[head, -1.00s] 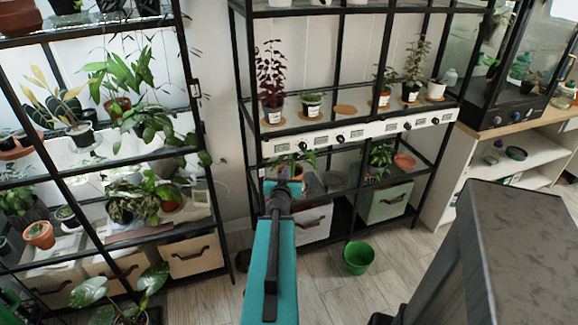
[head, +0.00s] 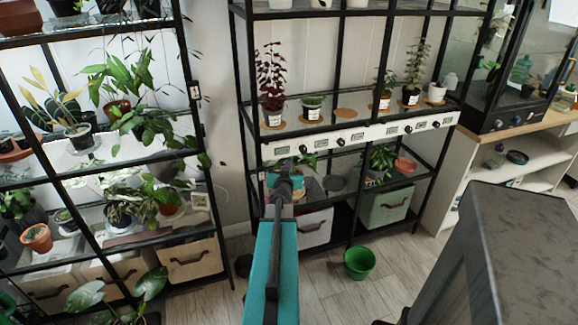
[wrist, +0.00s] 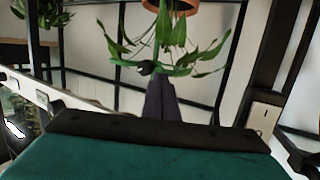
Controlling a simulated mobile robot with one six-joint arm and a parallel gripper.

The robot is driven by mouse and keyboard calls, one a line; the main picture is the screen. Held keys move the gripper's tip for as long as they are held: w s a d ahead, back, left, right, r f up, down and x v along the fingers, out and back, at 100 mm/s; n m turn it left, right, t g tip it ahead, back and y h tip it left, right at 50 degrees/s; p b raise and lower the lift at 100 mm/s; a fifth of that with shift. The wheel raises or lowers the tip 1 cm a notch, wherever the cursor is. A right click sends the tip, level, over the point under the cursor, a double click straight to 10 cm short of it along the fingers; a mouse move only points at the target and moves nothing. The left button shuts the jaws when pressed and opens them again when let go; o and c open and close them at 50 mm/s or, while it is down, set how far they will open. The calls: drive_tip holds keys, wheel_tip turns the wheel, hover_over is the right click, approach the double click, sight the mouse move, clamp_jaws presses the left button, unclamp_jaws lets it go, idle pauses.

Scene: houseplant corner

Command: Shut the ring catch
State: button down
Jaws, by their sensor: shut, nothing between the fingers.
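A pale plate with a small ring on it, which looks like the ring catch (wrist: 262,118), is on a dark post at the right of the wrist view. I cannot tell whether its ring is open or shut. A similar small pale plate (head: 194,90) shows on the right post of the left shelf in the head view. My gripper (wrist: 158,88) is shut and empty, its dark fingers pointing into the scene, apart from the plate. In the head view my arm's end is in front of the middle rack, and the fingertips are hard to make out.
A leafy plant in a terracotta pot (wrist: 183,5) appears upside down beyond my fingers. The middle rack has a white panel with knobs (head: 365,134) and several potted plants. A green bucket (head: 359,263) stands on the floor. A left shelf (head: 100,248) holds more plants.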

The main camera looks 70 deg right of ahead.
drive_tip(key=shift+w+d+f, duration=0.1)
drive_tip(key=shift+w+d, duration=0.05)
drive_tip(key=shift+d, duration=0.5)
drive_tip(key=shift+w+f+b, duration=0.15)
drive_tip(key=shift+w+b, duration=0.05)
drive_tip(key=shift+b, duration=0.85)
